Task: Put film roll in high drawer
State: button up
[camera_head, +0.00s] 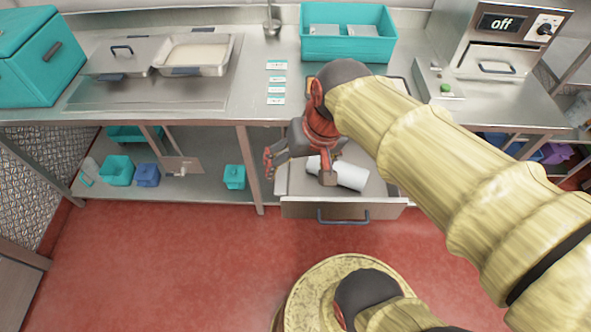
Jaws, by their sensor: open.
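The film roll (351,176) is a white cylinder lying on its side inside the open drawer (343,208). The drawer is pulled out from under the counter, with a dark handle (343,217) on its front. My gripper (298,172) is above the drawer with its red-brown fingers spread wide. One finger is at the drawer's left side, and the other is over the left part of the roll, hiding some of it. I cannot tell whether that finger touches the roll. My arm hides the back right part of the drawer.
The steel counter (240,95) runs above the drawer, with a teal divided bin (347,47) at its back. Small containers sit on the lower shelf (205,185).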

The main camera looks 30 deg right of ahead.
jog(key=s+a+r+n+t, duration=0.2)
jog(key=s+r+n, duration=0.1)
jog(key=shift+a+n+h, duration=0.15)
jog(key=shift+n+h, duration=0.15)
jog(key=shift+h, duration=0.1)
jog(key=shift+w, duration=0.1)
jog(key=shift+c, duration=0.3)
dwell(0.8)
